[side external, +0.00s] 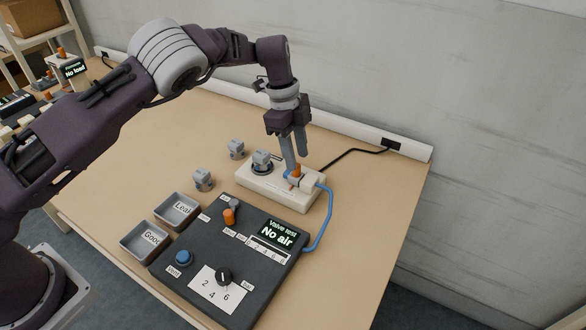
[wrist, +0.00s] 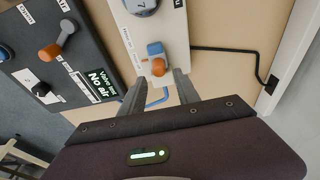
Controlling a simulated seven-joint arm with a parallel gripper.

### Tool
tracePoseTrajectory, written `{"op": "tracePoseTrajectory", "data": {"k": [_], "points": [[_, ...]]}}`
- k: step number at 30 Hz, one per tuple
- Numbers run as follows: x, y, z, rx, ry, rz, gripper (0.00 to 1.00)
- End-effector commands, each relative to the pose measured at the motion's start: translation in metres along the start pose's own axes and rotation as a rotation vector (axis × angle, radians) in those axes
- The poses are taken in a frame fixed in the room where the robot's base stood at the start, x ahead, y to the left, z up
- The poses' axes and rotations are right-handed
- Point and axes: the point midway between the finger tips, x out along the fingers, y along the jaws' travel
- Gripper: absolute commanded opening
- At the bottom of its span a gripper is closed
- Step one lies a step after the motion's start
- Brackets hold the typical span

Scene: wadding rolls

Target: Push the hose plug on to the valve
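The white fixture block (side external: 285,197) holds a grey valve (side external: 262,158) in a round seat at its left end. At its right end is the hose plug, with an upright orange knob (side external: 297,171) and a blue part (wrist: 155,48) beside it in the wrist view. The blue hose (side external: 325,222) runs from this end. The valve shows only partly at the top of the wrist view (wrist: 142,6). My gripper (side external: 296,164) is open, with its fingers pointing down close to the orange knob. In the wrist view the fingers (wrist: 160,88) are spread, empty, just below the knob (wrist: 158,67).
A dark test panel (side external: 232,262) stands in front, its display reading "No air". Trays labelled Leak (side external: 196,222) and Good (side external: 162,257) lie left. Two loose grey valves (side external: 236,149) (side external: 203,179) stand behind. A wall strip (side external: 415,148) borders the table; the right side is clear.

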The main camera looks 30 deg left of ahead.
Motion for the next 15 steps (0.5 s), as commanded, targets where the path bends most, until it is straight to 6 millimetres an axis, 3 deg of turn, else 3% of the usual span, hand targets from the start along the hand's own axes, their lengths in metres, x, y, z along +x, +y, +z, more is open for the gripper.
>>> {"op": "tracePoseTrajectory", "data": {"k": [15], "points": [[0.04,0.0,0.007,-0.001,-0.001,0.002,0.38]]}}
